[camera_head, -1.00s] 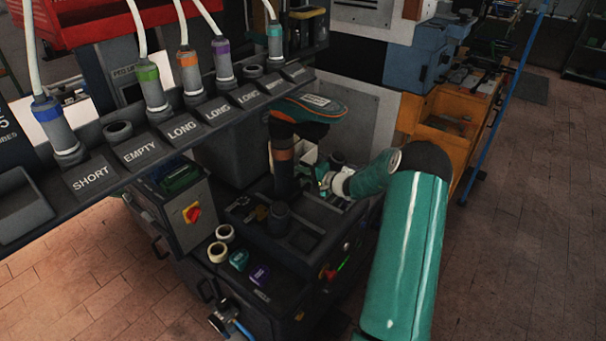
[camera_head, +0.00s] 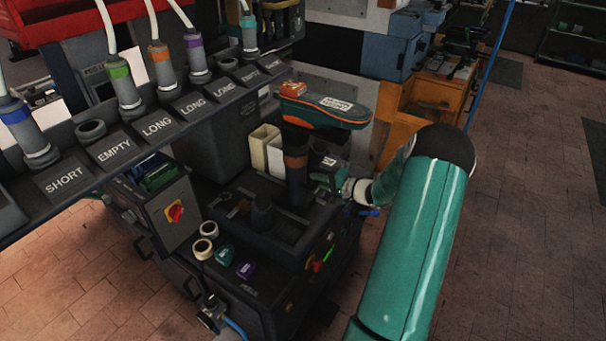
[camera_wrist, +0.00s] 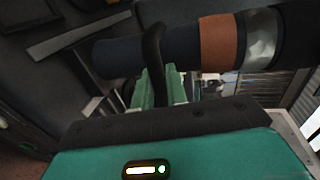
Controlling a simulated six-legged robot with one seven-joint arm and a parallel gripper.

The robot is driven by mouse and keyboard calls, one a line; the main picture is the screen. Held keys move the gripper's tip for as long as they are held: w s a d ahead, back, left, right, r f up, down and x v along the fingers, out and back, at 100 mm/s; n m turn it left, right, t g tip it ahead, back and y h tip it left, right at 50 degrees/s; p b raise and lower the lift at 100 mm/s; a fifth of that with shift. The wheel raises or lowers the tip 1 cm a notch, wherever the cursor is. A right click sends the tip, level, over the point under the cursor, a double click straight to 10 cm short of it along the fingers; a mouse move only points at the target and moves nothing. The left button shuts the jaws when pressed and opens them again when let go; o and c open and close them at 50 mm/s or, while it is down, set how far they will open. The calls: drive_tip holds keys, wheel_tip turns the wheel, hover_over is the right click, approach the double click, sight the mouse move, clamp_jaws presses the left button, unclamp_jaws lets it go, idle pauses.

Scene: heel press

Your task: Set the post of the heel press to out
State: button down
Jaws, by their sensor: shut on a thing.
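The post (camera_head: 296,180) of the heel press (camera_head: 225,280) is a dark upright column with an orange-brown band. A teal and orange shoe (camera_head: 330,112) with a white label sits on top of it. In the wrist view the post (camera_wrist: 120,57) lies across the picture. My gripper (camera_head: 328,186) is at the right side of the post, low down. In the wrist view its green fingers (camera_wrist: 159,80) are shut around a black curved handle (camera_wrist: 153,45) beside the post. The fingertips are partly hidden by the handle and the wrist housing.
A labelled rack (camera_head: 115,147) with several hoses crosses the left and upper area. Cream boxes (camera_head: 262,148) stand behind the post. The floor to the right is open.

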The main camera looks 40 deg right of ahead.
drive_tip(key=shift+f+v, duration=0.2)
drive_tip(key=shift+v, duration=0.75)
drive_tip(key=shift+f+v, duration=0.2)
drive_tip(key=shift+v, duration=0.8)
drive_tip(key=shift+s+d, duration=0.15)
drive_tip(key=c, duration=1.5)
unclamp_jaws()
drive_tip(key=shift+s, duration=0.15)
drive_tip(key=v, duration=1.3)
drive_tip(key=shift+d+r, duration=0.1)
